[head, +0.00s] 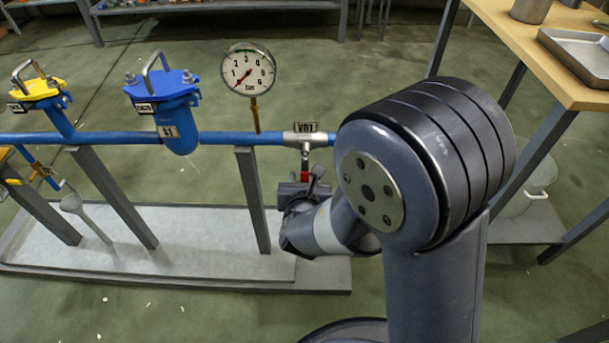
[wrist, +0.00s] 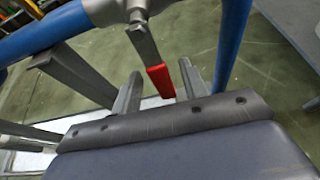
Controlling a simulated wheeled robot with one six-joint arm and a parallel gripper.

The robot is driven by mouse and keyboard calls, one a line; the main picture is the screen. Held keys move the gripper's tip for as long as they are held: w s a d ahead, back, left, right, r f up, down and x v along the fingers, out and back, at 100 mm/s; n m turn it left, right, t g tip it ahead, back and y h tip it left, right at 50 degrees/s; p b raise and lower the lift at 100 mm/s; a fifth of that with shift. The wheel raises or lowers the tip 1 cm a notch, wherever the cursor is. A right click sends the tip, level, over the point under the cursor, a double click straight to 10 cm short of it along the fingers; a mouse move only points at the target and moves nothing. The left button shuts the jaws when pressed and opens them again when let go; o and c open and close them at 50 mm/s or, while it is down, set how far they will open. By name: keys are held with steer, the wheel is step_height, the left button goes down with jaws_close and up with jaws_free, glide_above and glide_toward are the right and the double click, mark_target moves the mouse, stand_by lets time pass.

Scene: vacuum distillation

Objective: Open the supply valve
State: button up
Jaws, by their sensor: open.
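The supply valve (head: 304,138) is a silver fitting on the blue pipe, under a small tag that seems to read V01. Its grey lever with a red grip (head: 304,173) hangs down from the pipe. In the wrist view the lever's red grip (wrist: 160,81) points down, slightly tilted, between my two fingers. My gripper (head: 306,185) is open just below the valve and also shows in the wrist view (wrist: 161,72). Gaps show on both sides of the grip, so neither finger seems to touch it. My arm hides the pipe right of the valve.
A pressure gauge (head: 248,70) stands on the pipe left of the valve. A blue filter housing (head: 176,115) and a yellow-topped one (head: 42,92) are further left. Grey posts (head: 252,200) rise from a low platform (head: 190,235). A wooden table (head: 545,45) stands at right.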

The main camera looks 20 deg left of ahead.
mark_target(305, 177)
steer(key=shift+b+x, duration=0.3)
steer(key=shift+x, duration=1.5)
steer(key=shift+c, duration=0.5)
jaws_close()
